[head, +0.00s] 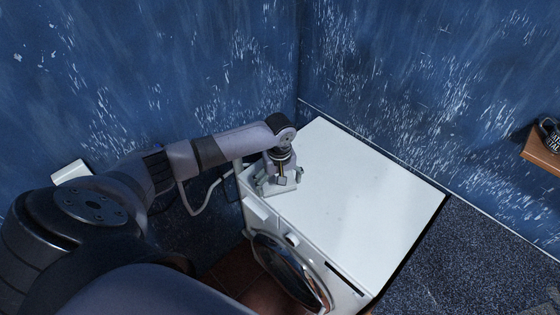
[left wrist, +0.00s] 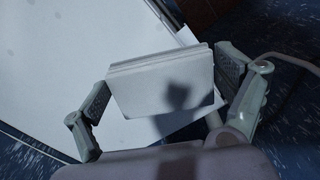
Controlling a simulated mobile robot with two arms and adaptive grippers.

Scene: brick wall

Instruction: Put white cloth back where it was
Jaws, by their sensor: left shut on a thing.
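The white cloth (left wrist: 160,85) is a folded, flat block between the two fingers of my left gripper (left wrist: 165,98) in the left wrist view. The fingers press on its two opposite ends, and a dark shadow falls on its face. The cloth is hard to tell from the white top there. I cannot tell whether it touches the top. My right gripper is not in view.
The rest of the machine's top is bare. Its round door (head: 290,272) faces the front left. Blue walls meet behind it. A wooden shelf (head: 541,151) with a dark object (head: 549,133) is at the far right. A pale hose (head: 207,202) runs beside the machine.

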